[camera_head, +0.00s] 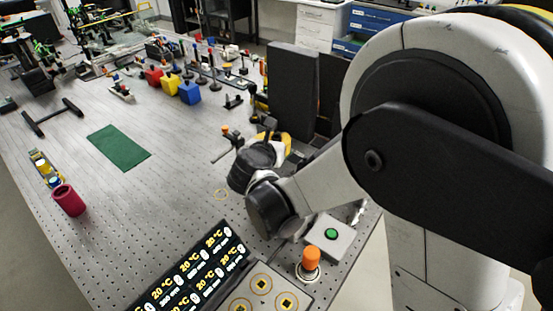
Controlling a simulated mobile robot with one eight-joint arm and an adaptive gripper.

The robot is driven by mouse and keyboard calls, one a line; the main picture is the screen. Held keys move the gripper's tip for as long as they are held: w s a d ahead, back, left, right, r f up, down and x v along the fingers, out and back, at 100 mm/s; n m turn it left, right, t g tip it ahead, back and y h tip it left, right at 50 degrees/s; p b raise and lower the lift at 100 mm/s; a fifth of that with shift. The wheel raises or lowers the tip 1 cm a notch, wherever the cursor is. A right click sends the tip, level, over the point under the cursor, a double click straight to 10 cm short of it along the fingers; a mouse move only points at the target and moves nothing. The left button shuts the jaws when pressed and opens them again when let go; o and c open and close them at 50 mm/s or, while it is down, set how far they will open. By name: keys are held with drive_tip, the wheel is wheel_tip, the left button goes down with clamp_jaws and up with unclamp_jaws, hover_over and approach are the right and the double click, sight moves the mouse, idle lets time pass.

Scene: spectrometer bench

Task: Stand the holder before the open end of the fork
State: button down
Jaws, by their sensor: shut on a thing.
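My gripper (262,150) is over the right part of the bench, left of a tall dark panel. Its black body hides most of its fingers, and yellow shows at its far side. It is shut on what looks like the holder, a small dark piece with an orange knob (226,129). Most of that piece is hidden, and I cannot tell its tilt or whether it touches the bench. A thin grey rod (221,155) shows just below the knob. I cannot tell the fork for certain; a black H-shaped frame (52,118) lies at the far left.
The perforated metal bench (150,205) is clear around a green mat (118,147). A dark red cup (68,200) stands at the left. Red, yellow and blue blocks (189,93) and small optics stand behind. A display panel (195,275) and a green-button box (330,239) are in front.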

drive_tip(key=shift+f+b, duration=1)
drive_tip(key=shift+f, duration=2.05)
drive_tip(key=shift+f, duration=0.2)
drive_tip(key=c, duration=1.4)
unclamp_jaws()
drive_tip(key=shift+r, duration=0.2)
